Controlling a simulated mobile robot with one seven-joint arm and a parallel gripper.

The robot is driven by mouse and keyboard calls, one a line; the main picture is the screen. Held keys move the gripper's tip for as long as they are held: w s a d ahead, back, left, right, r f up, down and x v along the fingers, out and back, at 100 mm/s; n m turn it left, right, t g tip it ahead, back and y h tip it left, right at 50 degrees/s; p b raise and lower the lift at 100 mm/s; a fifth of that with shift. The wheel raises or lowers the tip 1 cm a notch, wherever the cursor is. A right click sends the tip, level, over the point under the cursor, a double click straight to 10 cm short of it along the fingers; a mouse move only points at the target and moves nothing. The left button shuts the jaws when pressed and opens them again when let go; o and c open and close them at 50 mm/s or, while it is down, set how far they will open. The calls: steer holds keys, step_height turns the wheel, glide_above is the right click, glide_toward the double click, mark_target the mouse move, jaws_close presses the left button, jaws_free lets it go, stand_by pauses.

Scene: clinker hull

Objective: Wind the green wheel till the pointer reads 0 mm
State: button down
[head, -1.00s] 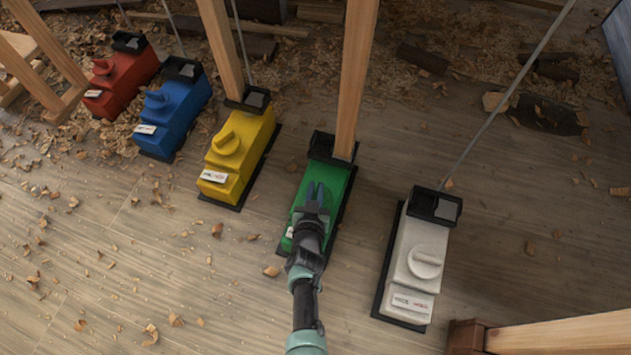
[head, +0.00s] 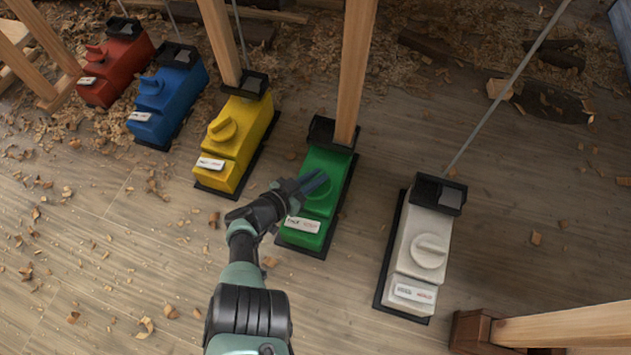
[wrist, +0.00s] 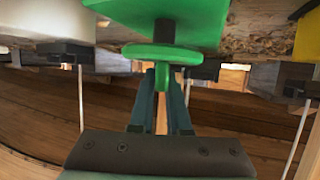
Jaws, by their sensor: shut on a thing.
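The green wheel (head: 319,192) sits on the top of the green box (head: 322,222). It also shows in the wrist view as a green disc (wrist: 162,53) on a short stem with a grip tab. My gripper (head: 313,182) reaches in from the left over the wheel. In the wrist view my gripper (wrist: 162,90) is shut on the wheel's tab, one finger on each side. A small white label plate (head: 303,225) is on the near end of the green box. Its pointer and reading are too small to make out.
A yellow box (head: 234,140), a blue box (head: 168,103) and a red box (head: 115,66) stand to the left. A white box (head: 420,250) stands to the right. A wooden post (head: 355,70) rises from the green box's far end. Shavings litter the floor.

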steer(key=m+g+h+b, duration=0.2)
steer(key=b, duration=0.1)
steer(key=shift+f, duration=0.2)
steer(key=shift+r+m+g+b, duration=0.1)
steer(key=shift+m+g+b, duration=0.25)
steer(key=shift+b, duration=0.25)
steer(key=shift+s+r, duration=0.1)
steer(key=c, duration=0.9)
jaws_free()
steer(key=shift+a, duration=0.1)
steer(key=p+v, duration=0.5)
steer(key=v, duration=0.8)
steer(key=shift+a, duration=0.1)
